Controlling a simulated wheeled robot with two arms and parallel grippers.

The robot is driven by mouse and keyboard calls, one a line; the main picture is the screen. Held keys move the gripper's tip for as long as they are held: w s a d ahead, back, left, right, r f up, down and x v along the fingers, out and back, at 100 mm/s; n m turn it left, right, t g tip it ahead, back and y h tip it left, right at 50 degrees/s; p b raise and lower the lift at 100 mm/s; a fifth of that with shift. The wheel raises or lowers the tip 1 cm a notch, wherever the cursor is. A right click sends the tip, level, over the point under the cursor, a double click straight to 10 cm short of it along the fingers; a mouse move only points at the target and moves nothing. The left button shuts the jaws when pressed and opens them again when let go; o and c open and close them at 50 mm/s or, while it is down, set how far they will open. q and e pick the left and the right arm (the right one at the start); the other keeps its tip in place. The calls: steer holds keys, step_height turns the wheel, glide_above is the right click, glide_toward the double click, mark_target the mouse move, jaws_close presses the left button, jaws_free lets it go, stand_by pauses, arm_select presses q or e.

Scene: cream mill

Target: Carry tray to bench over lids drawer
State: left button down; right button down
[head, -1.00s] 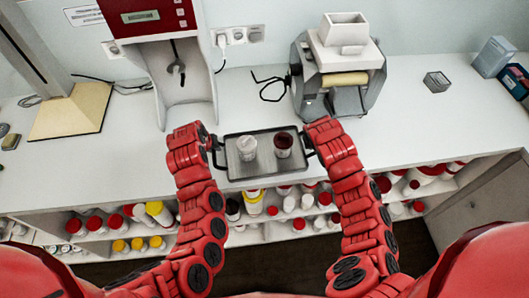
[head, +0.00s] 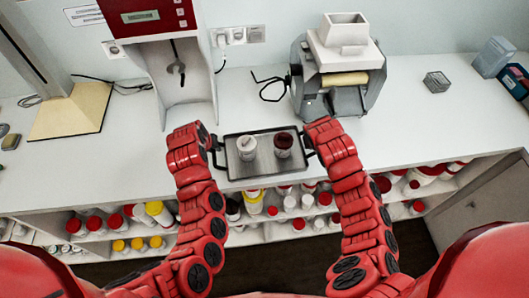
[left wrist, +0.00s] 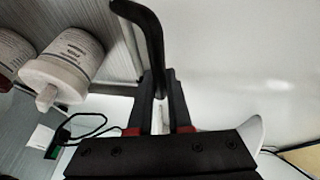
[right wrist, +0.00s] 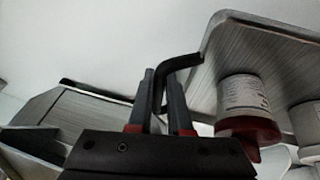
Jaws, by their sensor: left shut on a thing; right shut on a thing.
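The dark-rimmed grey tray (head: 265,171) is held level in front of the bench (head: 240,95), its far edge overlapping the bench front in the head view. On it stand a white jar (head: 247,148) and a jar with a dark red top (head: 283,145). My left gripper (left wrist: 160,110) is shut on the tray's left handle, and the handle bar rises between its fingers. My right gripper (right wrist: 165,100) is shut on the right handle. In the head view my left gripper (head: 212,146) is partly hidden by its arm. I cannot tell the tray's exact height over the bench.
A red and white machine (head: 165,60) stands behind the tray to the left. A grey mill with a white hopper (head: 340,70) stands behind it to the right. Open shelves below hold several bottles (head: 155,210).

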arm_select(q)
steer(key=shift+r, duration=0.15)
arm_select(e)
steer(key=shift+r, duration=0.1)
